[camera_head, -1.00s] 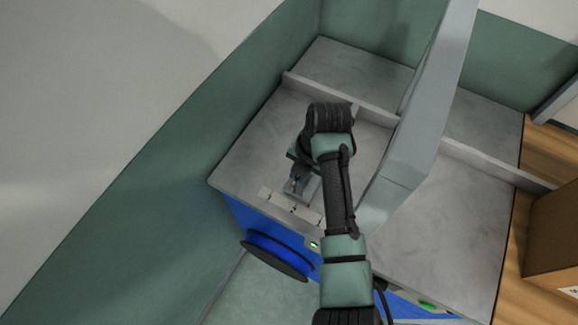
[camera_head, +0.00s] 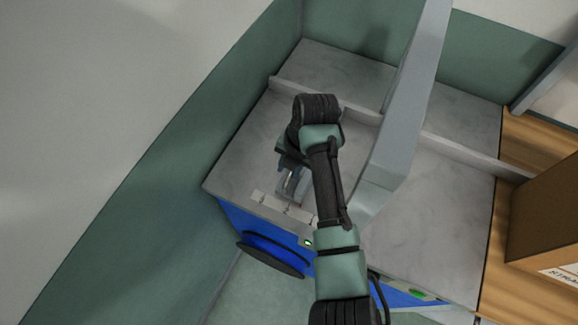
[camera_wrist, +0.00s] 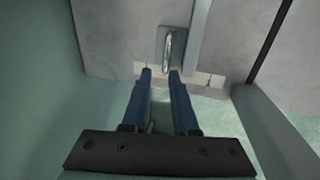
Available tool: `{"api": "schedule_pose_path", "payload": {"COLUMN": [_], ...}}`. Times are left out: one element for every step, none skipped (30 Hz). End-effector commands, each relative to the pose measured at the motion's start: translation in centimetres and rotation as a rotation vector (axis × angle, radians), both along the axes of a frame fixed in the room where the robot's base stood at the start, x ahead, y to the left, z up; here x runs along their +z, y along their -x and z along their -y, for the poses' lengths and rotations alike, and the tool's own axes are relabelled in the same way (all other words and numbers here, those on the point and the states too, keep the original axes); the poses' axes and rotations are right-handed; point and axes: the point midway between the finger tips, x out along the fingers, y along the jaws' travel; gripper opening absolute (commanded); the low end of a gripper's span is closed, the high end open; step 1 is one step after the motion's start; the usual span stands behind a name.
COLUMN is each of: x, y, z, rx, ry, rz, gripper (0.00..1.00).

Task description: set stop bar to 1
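A small grey metal block (camera_head: 296,186), apparently the stop bar's slide, sits on the grey worktop near its front edge, partly hidden by my arm. In the wrist view a metal plate with an upright loop handle (camera_wrist: 168,46) lies just beyond the fingertips. My gripper (camera_wrist: 160,74) has two blue fingers apart with a gap between them, and nothing is seen held. The handle lines up roughly with the gap, slightly to its right. Whether the fingers touch it cannot be told. In the head view my gripper (camera_head: 288,164) is mostly hidden by the wrist. No setting number is legible.
Pale marker strips (camera_head: 271,202) lie along the worktop's front edge. A long grey beam (camera_head: 405,110) rises close to the right of my arm. Low dividers (camera_head: 460,153) split the worktop (camera_head: 240,155). A cardboard box (camera_head: 548,215) stands right.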

Motion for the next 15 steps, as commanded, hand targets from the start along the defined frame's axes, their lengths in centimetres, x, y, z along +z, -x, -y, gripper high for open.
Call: {"api": "schedule_pose_path", "payload": {"x": [1.7, 2.2, 2.9, 3.4, 3.9, 4.4, 4.8, 5.2, 5.5, 5.8, 5.9, 6.1, 6.1, 6.2, 6.1], "y": [0.0, 0.0, 0.0, 0.0, 0.0, 0.0, 0.0, 0.0, 0.0, 0.0, 0.0, 0.0, 0.0, 0.0, 0.0], "z": [0.0, 0.0, 0.0, 0.0, 0.1, 0.1, 0.1, 0.1, 0.1, 0.1, 0.1, 0.1, 0.1, 0.1, 0.1], "rx": [0.0, 0.0, 0.0, 0.0, 0.0, 0.0, 0.0, 0.0, 0.0, 0.0, 0.0, 0.0, 0.0, 0.0, 0.0], "ry": [0.0, 0.0, 0.0, 0.0, 0.001, 0.001, 0.001, 0.0, 0.0, 0.0, 0.0, 0.0, 0.0, 0.0, 0.0], "rz": [0.001, 0.001, 0.0, 0.0, 0.0, 0.0, 0.0, 0.0, 0.0, 0.0, 0.0, 0.0, 0.0, 0.0, 0.0], "gripper": [0.27, 0.27, 0.27, 0.27, 0.27, 0.27, 0.27, 0.27, 0.27, 0.27, 0.27, 0.27, 0.27, 0.27, 0.27]}}
